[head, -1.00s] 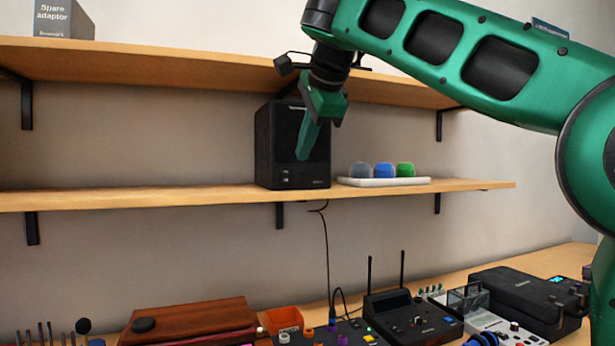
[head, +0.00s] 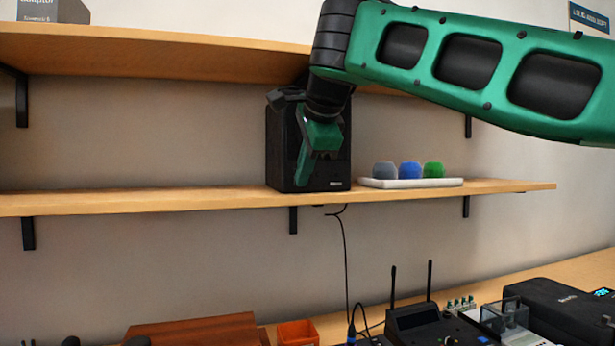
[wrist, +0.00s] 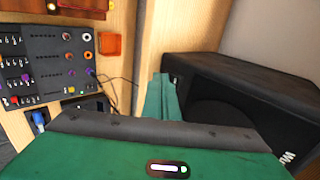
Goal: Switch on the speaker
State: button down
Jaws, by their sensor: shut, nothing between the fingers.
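The speaker (head: 280,150) is a black box standing upright on the middle shelf in the head view. It also shows in the wrist view (wrist: 245,90), filling the right side with its dark round cone and part of a white label. My gripper (head: 302,180) is green and shut, with nothing between its fingers. It points down in front of the speaker's front face, its tips near the lower left part. In the wrist view the fingertips (wrist: 161,78) are beside the speaker's edge; I cannot tell whether they touch it. The gripper hides any controls at the lower left of the front.
A white tray (head: 400,184) with grey, blue and green balls stands right of the speaker on the shelf (head: 150,201). An upper shelf (head: 150,50) is close above. A cable (head: 345,250) hangs to the cluttered bench below. The shelf's left part is bare.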

jog(key=shift+w, duration=0.15)
jog(key=shift+a+f, duration=0.1)
jog(key=shift+a, duration=0.05)
jog(key=shift+d, duration=0.25)
jog(key=shift+r, duration=0.85)
